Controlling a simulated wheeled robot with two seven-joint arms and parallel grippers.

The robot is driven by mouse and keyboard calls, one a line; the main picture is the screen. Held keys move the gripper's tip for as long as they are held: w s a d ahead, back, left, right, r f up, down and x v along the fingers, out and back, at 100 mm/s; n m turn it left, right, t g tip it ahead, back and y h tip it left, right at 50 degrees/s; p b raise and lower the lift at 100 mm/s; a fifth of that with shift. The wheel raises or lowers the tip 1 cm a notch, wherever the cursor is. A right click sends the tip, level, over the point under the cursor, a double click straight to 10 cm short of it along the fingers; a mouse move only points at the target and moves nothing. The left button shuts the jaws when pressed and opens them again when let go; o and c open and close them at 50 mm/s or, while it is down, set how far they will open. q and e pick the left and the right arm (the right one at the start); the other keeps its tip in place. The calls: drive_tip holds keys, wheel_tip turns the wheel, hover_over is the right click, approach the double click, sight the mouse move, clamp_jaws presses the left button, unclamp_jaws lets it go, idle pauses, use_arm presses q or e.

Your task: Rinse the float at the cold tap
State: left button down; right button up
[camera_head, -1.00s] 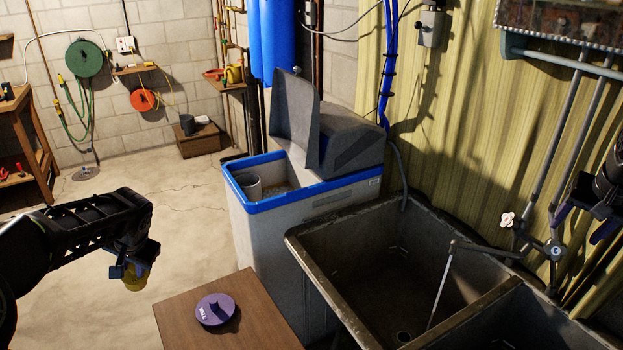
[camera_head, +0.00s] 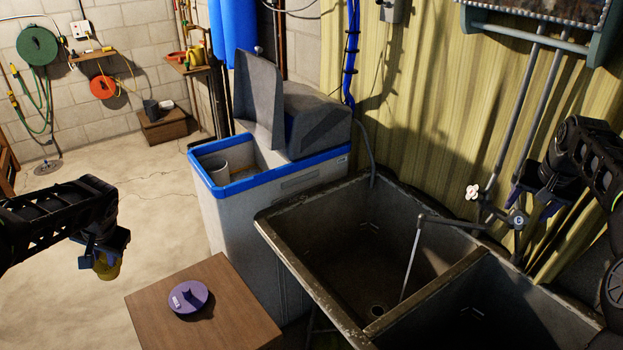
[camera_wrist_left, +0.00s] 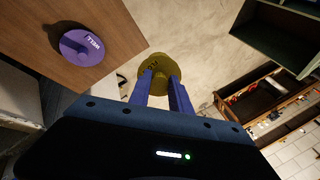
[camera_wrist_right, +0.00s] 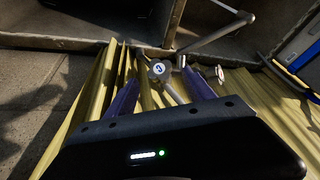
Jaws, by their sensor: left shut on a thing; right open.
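My left gripper (camera_head: 103,255) is shut on the yellow float (camera_head: 107,268), held in the air left of the small table. In the left wrist view the float (camera_wrist_left: 158,66) shows round between the purple fingertips. The cold tap's handle (camera_head: 519,220), a round knob marked C, is on the wall side of the sink. My right gripper (camera_head: 530,203) is open right by it. In the right wrist view the knob (camera_wrist_right: 158,69) lies between the open fingers, with no clear contact. A thin pale line runs down from the spout (camera_head: 450,221) into the left basin; I cannot tell if it is water.
The two-basin sink (camera_head: 300,270) fills the right front. A white-and-red knob (camera_head: 472,192) is left of the C knob. A purple lid (camera_head: 188,297) lies on the small brown table (camera_head: 235,320). The blue-rimmed softener (camera_head: 235,235) stands open behind it.

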sight(521, 218)
use_arm(q)
drive_tip(key=shift+r+p, duration=0.35)
drive_tip(key=shift+r, duration=0.15)
use_arm(e)
drive_tip(key=x, duration=0.5)
drive_tip(key=shift+w+f, duration=0.1)
drive_tip(key=shift+f, duration=0.3)
drive_tip(key=shift+c, duration=0.5)
clamp_jaws()
use_arm(q)
drive_tip(key=shift+f+b, duration=0.65)
drive_tip(key=shift+f, duration=0.05)
use_arm(e)
drive_tip(key=shift+d+f+m+t+y, duration=0.2)
drive_tip(key=shift+m+t+y, duration=0.4)
drive_tip(key=shift+m, duration=0.4)
use_arm(q)
drive_tip(key=shift+f, duration=0.1)
use_arm(e)
drive_tip(key=shift+r+y, duration=0.15)
drive_tip(key=shift+y, duration=0.15)
drive_tip(key=shift+a+r, duration=0.1)
drive_tip(key=shift+o, duration=0.5)
unclamp_jaws()
